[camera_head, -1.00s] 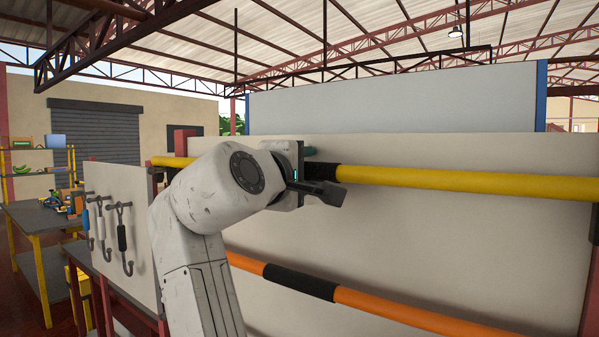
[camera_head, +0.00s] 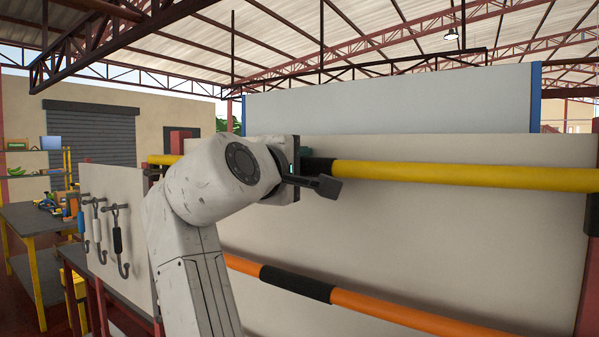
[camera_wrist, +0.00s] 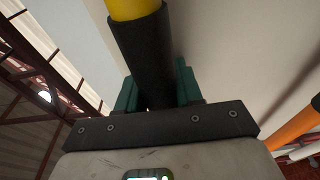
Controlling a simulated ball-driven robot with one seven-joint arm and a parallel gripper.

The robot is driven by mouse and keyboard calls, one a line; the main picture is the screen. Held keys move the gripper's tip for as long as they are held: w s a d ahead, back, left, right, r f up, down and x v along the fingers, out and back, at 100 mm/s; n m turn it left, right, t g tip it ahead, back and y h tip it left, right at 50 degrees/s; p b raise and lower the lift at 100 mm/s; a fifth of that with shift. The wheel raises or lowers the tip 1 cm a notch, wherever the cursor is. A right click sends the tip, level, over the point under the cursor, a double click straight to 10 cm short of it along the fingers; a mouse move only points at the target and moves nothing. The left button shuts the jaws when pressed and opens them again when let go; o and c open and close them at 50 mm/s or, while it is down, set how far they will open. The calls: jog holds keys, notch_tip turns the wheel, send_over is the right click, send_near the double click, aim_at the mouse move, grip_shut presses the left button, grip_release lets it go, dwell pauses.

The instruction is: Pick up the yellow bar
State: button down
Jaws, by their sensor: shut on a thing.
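The yellow bar (camera_head: 450,175) runs level across the pale panel in the head view, with a black grip section (camera_head: 318,168) near its middle. In the wrist view its yellow part (camera_wrist: 133,8) is at the top and its black grip (camera_wrist: 146,55) runs down between the jaws. My gripper (camera_wrist: 158,88) has its green fingers on both sides of the black grip, shut on it. In the head view my arm hides the fingers and part of the bar.
An orange bar (camera_head: 400,315) with a black grip (camera_head: 297,283) crosses the panel below. Hooks with handles (camera_head: 117,240) hang on a board at left. A workbench (camera_head: 35,215) stands farther left. The pale panel (camera_head: 420,240) is close behind the bars.

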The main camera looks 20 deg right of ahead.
notch_tip(320, 180, up, 17)
jog(key=b, duration=0.1)
dwell(0.5)
jog(key=shift+s+r, duration=0.1)
jog(key=w+a+v, duration=0.1)
jog(key=v, duration=0.9)
jog(key=shift+a+b, duration=0.35)
jog(key=shift+a, duration=0.1)
dwell(0.5)
jog(key=shift+s, duration=0.15)
dwell(0.5)
